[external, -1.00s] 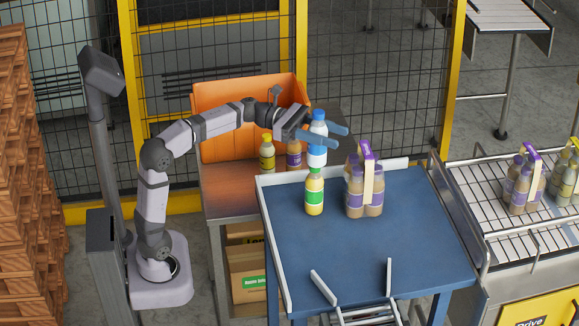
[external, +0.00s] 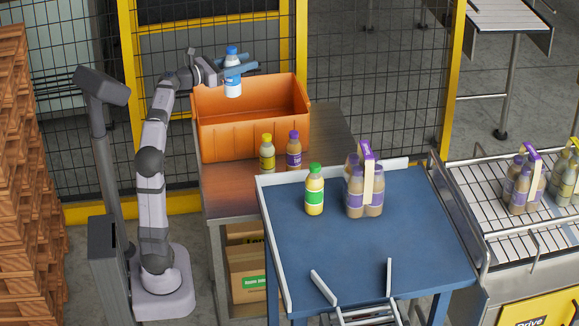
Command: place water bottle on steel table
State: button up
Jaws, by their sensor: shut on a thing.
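The water bottle (external: 232,87), white with a blue cap and blue label, is held upright in the air by my gripper (external: 236,70). My gripper is shut on its upper part. From this view the bottle overlaps the back left of the orange bin (external: 255,128); its exact height and depth are hard to tell. The steel table (external: 217,195) is the brownish metal surface under the bin. A bottle with a yellow cap (external: 267,154) and a bottle with a purple cap (external: 293,152) stand upright on it, in front of the bin.
A blue table (external: 370,250) stands at the front right with a raised rim. On it are a green-capped bottle (external: 314,190) and a purple-handled pack of bottles (external: 364,190). A wire fence (external: 390,90) runs behind. The steel table has free room left of the yellow-capped bottle.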

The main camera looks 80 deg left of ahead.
jog(key=s+a+n+g+y, duration=0.1)
jog(key=s+a+n+y, duration=0.15)
jog(key=s+a, duration=0.5)
notch_tip(320, 180, down, 38)
jog(key=d, duration=0.1)
jog(key=shift+s+d+y, duration=0.3)
jog(key=shift+y, duration=0.05)
jog(key=shift+f, duration=0.1)
jog(key=shift+f, duration=0.15)
jog(key=o, duration=1.3)
jog(key=shift+c, duration=0.2)
